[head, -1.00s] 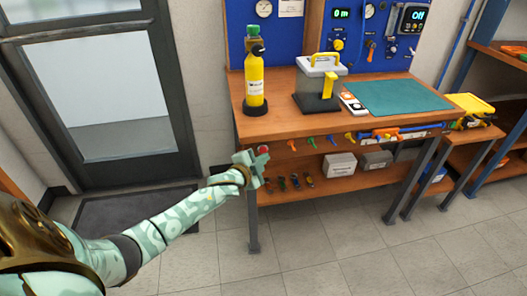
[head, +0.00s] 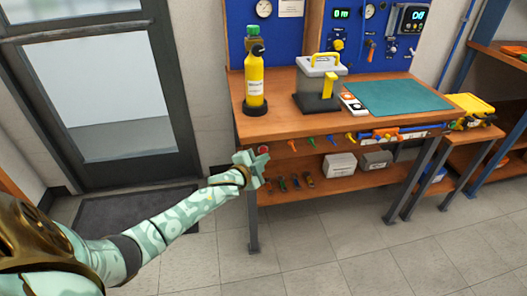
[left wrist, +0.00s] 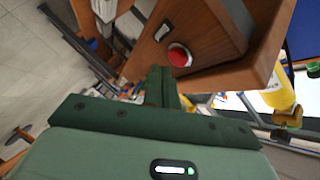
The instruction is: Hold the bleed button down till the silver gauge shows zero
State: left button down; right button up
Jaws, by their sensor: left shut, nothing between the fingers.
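A round red button (head: 263,149) sits on the wooden bench near its left front leg. It also shows in the left wrist view (left wrist: 179,56), on a wooden face just beyond my fingers; I cannot read a label that says it is the bleed button. My left gripper (head: 262,162) is shut and empty, close to the red button. In the left wrist view its dark green fingers (left wrist: 161,84) appear apart from the button. Two round gauges, one at left (head: 264,8) and one at right (head: 370,10), are on the blue panel, too small to read. My right gripper is out of view.
A yellow bottle (head: 254,85) and a clear box with a yellow handle (head: 321,80) stand on the bench (head: 290,122), beside a green mat (head: 400,97). Coloured tools hang beneath the front edge.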

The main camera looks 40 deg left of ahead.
pick_arm(q)
jog(key=shift+w+a, duration=0.1)
dwell(0.6)
jog(key=shift+w+a, duration=0.15)
jog(key=shift+a, duration=0.05)
jog(key=shift+w+a, duration=0.3)
jog(key=shift+a, duration=0.1)
dwell(2.9)
jog(key=shift+s+d+r, duration=0.1)
jog(key=shift+d, duration=0.05)
dwell(2.6)
jog(key=shift+s+d+p, duration=0.45)
jog(key=shift+s+d, duration=0.05)
jog(key=shift+d, duration=0.05)
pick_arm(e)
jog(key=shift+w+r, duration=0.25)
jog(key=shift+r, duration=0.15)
pick_arm(q)
jog(key=shift+s+d+p, duration=0.6)
jog(key=shift+s+d, duration=0.2)
jog(key=shift+d, duration=0.2)
jog(key=shift+s+d+p, duration=0.55)
jog(key=shift+s+d, duration=0.25)
jog(key=shift+d, duration=0.15)
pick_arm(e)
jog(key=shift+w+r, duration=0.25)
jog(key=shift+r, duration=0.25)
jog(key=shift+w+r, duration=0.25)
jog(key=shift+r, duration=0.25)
